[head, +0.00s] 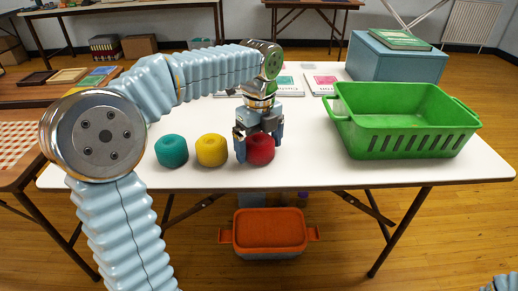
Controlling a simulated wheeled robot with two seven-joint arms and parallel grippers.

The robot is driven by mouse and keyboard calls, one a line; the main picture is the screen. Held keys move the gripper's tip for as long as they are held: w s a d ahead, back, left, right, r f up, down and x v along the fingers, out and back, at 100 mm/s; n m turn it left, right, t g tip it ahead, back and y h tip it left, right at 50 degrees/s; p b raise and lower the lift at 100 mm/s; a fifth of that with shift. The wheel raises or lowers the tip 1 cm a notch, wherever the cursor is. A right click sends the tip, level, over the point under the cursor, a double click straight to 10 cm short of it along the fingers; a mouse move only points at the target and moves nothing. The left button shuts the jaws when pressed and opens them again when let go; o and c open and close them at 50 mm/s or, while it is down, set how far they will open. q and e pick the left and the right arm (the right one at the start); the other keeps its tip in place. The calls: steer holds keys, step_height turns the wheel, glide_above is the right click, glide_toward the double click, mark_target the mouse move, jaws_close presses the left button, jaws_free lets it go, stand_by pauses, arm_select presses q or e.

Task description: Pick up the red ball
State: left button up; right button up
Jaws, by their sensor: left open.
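The red ball (261,149) sits on the white table near its front edge, at the right end of a row with a yellow ball (212,150) and a teal ball (171,151). My left gripper (255,150) points down at the red ball from above. Its fingers are open, one at the ball's left side and one at its right rear. Whether they touch the ball cannot be told. The gripper body hides the ball's top and back. My right gripper is not in view; only a bit of ribbed arm shows at the bottom right corner.
A green slotted basket (400,137) stands on the right of the white table (310,165). A blue box (395,62) with a green book on top is behind it. Booklets (322,82) lie at the back. An orange-lidded container (269,231) is on the floor below.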

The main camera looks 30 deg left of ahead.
arm_select(q)
steer(key=shift+f, duration=0.3)
steer(key=c, duration=0.9)
